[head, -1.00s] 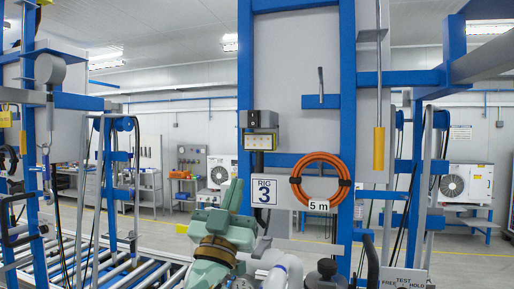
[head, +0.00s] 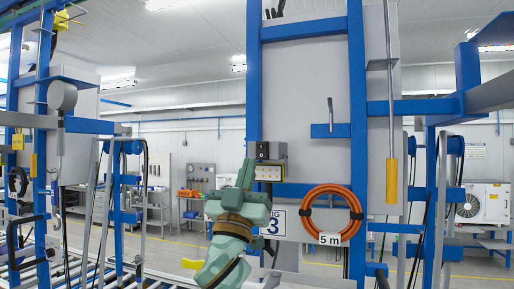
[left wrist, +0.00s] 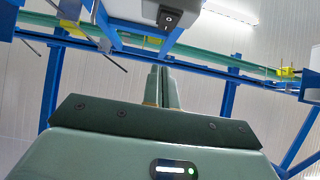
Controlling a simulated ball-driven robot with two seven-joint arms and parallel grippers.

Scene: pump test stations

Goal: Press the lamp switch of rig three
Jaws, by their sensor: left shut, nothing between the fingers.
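The rig three sign (head: 272,222) hangs on the blue frame, its left part hidden by my left arm. Above it is a grey box (head: 271,173) with a pale lit strip on its front. In the left wrist view the grey box (left wrist: 188,28) hangs overhead, with a black rocker switch (left wrist: 168,17) on the face towards me. My left gripper (head: 246,168) points up just left of and below the box in the head view. Its fingers (left wrist: 160,75) are shut and empty, and appear below the switch, apart from it. My right gripper is not in view.
A coiled orange hose (head: 330,215) hangs right of the sign. A yellow-handled rod (head: 391,180) hangs further right. Blue uprights (head: 357,130) and bars frame the rig. A roller conveyor (head: 75,270) runs at lower left.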

